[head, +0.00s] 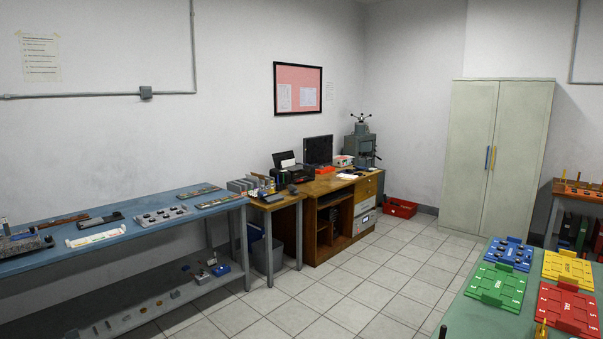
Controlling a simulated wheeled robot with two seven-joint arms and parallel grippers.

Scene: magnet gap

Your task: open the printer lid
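A black printer (291,174) stands at the left end of the wooden desk by the back wall, across the room. A white sheet (288,163) stands up at its rear. The printer is small at this distance, and I cannot tell how its lid sits. Neither of my grippers shows in the head view.
The wooden desk (329,188) also holds a dark monitor (318,150). A long blue bench (130,226) runs along the left wall, and a small wooden table (274,203) adjoins the desk. A green table (480,318) with coloured trays stands at the front right. Tiled floor (335,285) lies clear between.

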